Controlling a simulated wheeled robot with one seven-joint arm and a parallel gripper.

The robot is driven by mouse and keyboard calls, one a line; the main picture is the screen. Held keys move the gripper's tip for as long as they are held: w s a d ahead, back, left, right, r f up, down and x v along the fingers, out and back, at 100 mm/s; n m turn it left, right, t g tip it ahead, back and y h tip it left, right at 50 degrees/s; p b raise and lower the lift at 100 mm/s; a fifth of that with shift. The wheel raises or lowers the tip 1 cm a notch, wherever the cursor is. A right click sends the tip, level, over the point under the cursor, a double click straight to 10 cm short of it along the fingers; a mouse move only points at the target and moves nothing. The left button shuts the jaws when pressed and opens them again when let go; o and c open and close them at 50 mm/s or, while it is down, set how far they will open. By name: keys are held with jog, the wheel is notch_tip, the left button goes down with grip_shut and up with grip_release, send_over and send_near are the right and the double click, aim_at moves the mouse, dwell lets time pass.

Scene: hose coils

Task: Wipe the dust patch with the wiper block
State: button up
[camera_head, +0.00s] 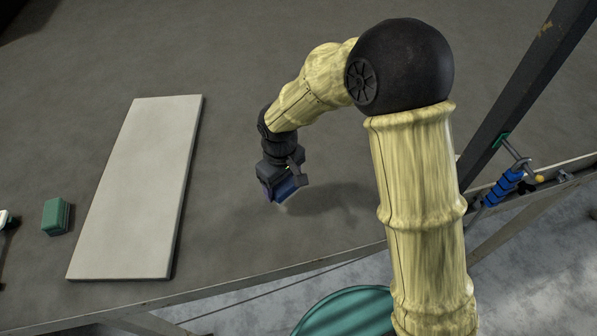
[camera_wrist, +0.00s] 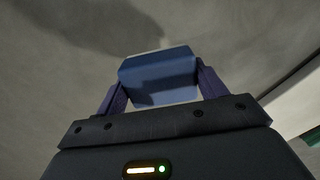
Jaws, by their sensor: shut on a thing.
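My gripper (camera_head: 281,184) is over the grey table, right of the pale board. In the wrist view its two purple fingers (camera_wrist: 160,80) are shut on a blue block, the wiper block (camera_wrist: 158,72), one finger at each side. The block also shows below the gripper in the head view (camera_head: 289,189), partly covered by it. It is tilted in the head view; whether it touches the table I cannot tell. A small pale spot (camera_head: 283,208) shows just under the block. I cannot tell whether it is the dust patch; no other clear patch shows.
A long pale board (camera_head: 140,190) lies left of my gripper. A green block (camera_head: 56,217) lies beyond it, with a black-and-white item (camera_head: 4,222) at the left edge. A dark post (camera_head: 525,85) and a blue-handled clamp (camera_head: 503,186) stand at the right. Open tabletop surrounds my gripper.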

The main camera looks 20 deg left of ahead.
jog(key=shift+f, duration=0.1)
dwell(0.3)
jog(key=b, duration=0.4)
send_over(284, 205)
jog(key=shift+f, duration=2.55)
jog(key=shift+w+a+r+p, duration=0.15)
jog(key=shift+w+a+p, duration=0.1)
jog(key=shift+w+p, duration=0.15)
jog(key=shift+w+a+p, duration=0.2)
jog(key=shift+w+a, duration=0.15)
jog(key=shift+w, duration=0.3)
jog(key=shift+w+a+p, duration=0.15)
jog(key=shift+w+a, duration=0.2)
jog(key=shift+w, duration=0.25)
jog(key=shift+f+b, duration=0.65)
jog(key=shift+f, duration=0.35)
jog(key=shift+s, duration=0.1)
jog(key=shift+s+d+b, duration=0.25)
jog(key=shift+s+d, duration=0.25)
jog(key=shift+s, duration=0.3)
jog(key=shift+s+d+b, duration=0.2)
jog(key=shift+s+d, duration=0.3)
jog(key=shift+s, duration=0.3)
